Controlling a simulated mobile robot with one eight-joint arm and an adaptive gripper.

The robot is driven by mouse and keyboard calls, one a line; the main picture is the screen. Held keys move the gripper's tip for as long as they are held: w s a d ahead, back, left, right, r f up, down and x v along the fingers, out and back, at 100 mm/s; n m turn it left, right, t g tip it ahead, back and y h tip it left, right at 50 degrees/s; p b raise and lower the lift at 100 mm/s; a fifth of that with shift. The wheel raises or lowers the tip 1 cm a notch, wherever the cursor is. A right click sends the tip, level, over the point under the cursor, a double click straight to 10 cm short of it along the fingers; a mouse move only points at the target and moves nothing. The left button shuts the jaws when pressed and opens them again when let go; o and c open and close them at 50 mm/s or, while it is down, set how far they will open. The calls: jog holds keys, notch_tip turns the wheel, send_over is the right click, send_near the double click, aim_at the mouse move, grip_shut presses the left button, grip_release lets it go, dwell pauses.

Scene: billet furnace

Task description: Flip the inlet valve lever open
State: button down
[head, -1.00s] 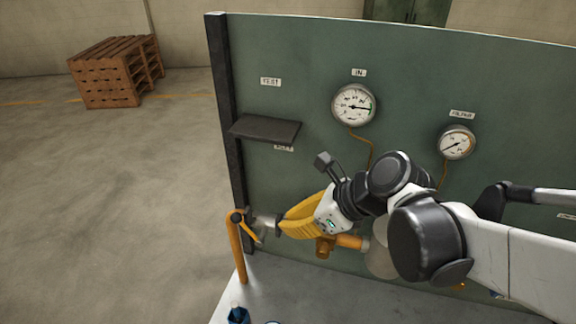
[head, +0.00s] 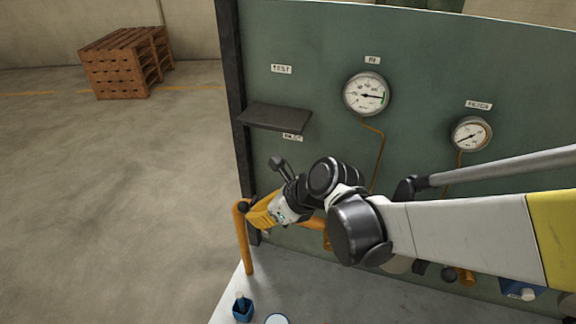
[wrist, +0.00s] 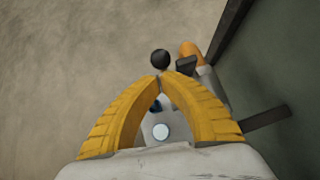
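A black ball knob (head: 243,206) sits by the top of the orange pipe at the panel's left edge. It also shows in the wrist view (wrist: 160,58), just beyond my fingertips. I cannot tell whether they touch it. My gripper (head: 250,222) reaches left along the panel to the pipe top. In the wrist view its yellow fingers (wrist: 162,77) come together at the tips, with nothing clearly held between them. The lever's arm is not clearly visible; my fingers cover that spot in the head view.
The orange pipe (head: 243,245) rises from the bench (head: 300,285). A dark shelf (head: 275,117) juts from the green panel above my gripper. A small blue bottle (head: 242,306) stands at the bench's front left. Floor left of the panel is open up to a pallet stack (head: 122,65).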

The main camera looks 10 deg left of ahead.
jog(key=shift+a+f+h+p, duration=0.15)
jog(key=shift+a+h+p, duration=0.2)
jog(key=shift+a+h, duration=0.5)
dwell(0.3)
jog(key=a+h, duration=0.1)
jog(key=f+h, duration=0.1)
jog(key=shift+w+a+f+h+b, duration=0.2)
jog(key=shift+a+h+b, duration=0.1)
jog(key=shift+a+h, duration=0.1)
jog(key=shift+a, duration=0.1)
dwell(0.3)
dwell(0.3)
